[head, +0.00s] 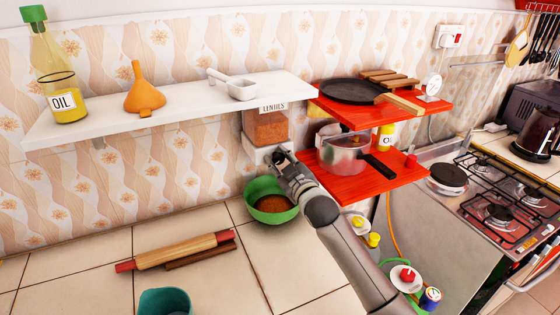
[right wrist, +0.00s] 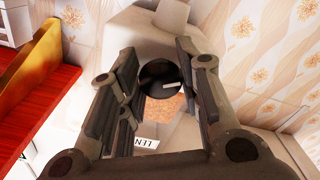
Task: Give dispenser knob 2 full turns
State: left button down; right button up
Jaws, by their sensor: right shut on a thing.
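The lentil dispenser (head: 266,128) is mounted on the wall under the white shelf, with a clear window of orange lentils and a "LENTILS" label. My right gripper (head: 283,158) is at its lower front, closed on the dispenser knob. In the right wrist view the dark round knob (right wrist: 158,76) sits between the two fingers of the gripper (right wrist: 158,84). The knob is mostly hidden in the head view. A green bowl (head: 262,187) holding lentils stands on the counter below the dispenser. My left gripper is not in view.
The white shelf (head: 180,108) above carries an oil bottle (head: 66,80), an orange funnel (head: 145,92) and a white scoop (head: 240,88). A red shelf unit (head: 378,182) with a pot (head: 342,155) is close on the right. A rolling pin (head: 175,252) lies on the counter.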

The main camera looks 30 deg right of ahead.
jog(key=shift+f, duration=0.15)
jog(key=o, duration=1)
jog(key=shift+s, duration=0.15)
jog(key=s, duration=1.1)
jog(key=shift+s+a, duration=0.3)
jog(key=shift+s, duration=0.1)
